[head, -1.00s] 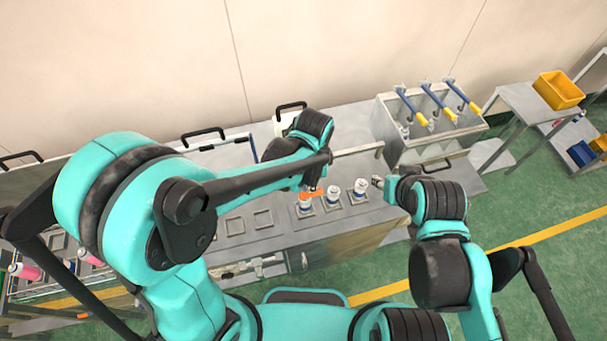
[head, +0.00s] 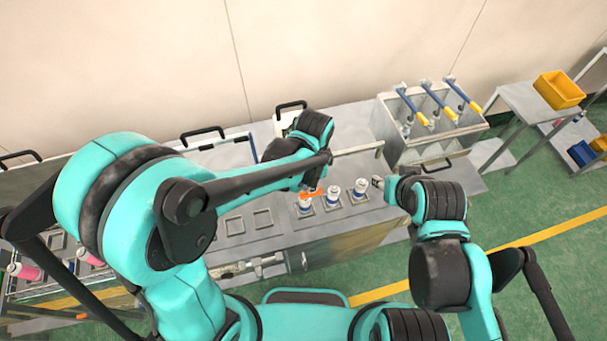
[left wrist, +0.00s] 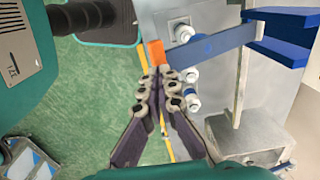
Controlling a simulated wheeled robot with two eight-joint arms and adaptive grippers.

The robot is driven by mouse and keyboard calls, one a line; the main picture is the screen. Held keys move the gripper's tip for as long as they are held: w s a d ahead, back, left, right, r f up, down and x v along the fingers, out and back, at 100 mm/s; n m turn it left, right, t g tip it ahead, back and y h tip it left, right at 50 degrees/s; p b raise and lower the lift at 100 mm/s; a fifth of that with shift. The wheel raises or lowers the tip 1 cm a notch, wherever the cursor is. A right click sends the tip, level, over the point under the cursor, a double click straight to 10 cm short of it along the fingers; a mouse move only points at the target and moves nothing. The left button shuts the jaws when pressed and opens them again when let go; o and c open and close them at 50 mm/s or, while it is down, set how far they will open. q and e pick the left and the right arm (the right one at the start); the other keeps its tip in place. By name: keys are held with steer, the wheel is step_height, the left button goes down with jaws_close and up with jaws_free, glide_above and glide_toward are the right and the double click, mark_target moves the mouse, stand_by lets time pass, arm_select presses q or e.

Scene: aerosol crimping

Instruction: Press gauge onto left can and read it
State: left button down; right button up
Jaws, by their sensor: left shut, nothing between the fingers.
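Three white cans stand in a row on the bench, each in a square holder: the left can (head: 305,204), the middle can (head: 333,200) and the right can (head: 360,189). An orange piece (head: 313,192) sits close beside the top of the left can. In the left wrist view the orange piece (left wrist: 155,53) is at the end of a blue bar (left wrist: 215,44); I cannot tell whether this is the gauge. My left gripper (left wrist: 166,75) is shut and empty, its fingertips just by the orange piece. My right gripper (head: 378,182) is right of the right can; its fingers are too small to read.
A grey box with several blue-and-yellow levers (head: 430,103) stands at the back right of the bench. Empty square holders (head: 235,225) lie left of the cans. Pink cans (head: 25,271) stand at the far left. A yellow bin (head: 558,89) is on a side table.

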mark_target(312, 196)
arm_select(q)
steer(key=shift+f+b, duration=0.75)
steer(key=shift+f, duration=0.15)
steer(key=shift+s+d+f+b, duration=0.1)
steer(key=shift+s+f+b, duration=0.15)
steer(key=shift+f+b, duration=0.65)
steer(key=shift+s+d+f+b, duration=0.1)
steer(key=shift+s+f+b, duration=0.1)
steer(key=shift+f+b, duration=0.7)
steer(key=f+b, duration=0.2)
steer(key=s+f+b, duration=0.1)
steer(key=f+b, duration=0.1)
steer(key=f, duration=0.1)
steer(key=shift+d, duration=0.1)
steer(key=r+p, duration=0.3)
steer(key=r, duration=0.1)
steer(key=w+r+p, duration=0.1)
steer(key=r+p, duration=0.3)
steer(key=r, duration=0.1)
steer(key=w+r+p, duration=0.1)
steer(key=r+p, duration=0.2)
steer(key=r, duration=0.2)
steer(key=shift+a+r, duration=0.2)
steer(key=shift+a, duration=0.15)
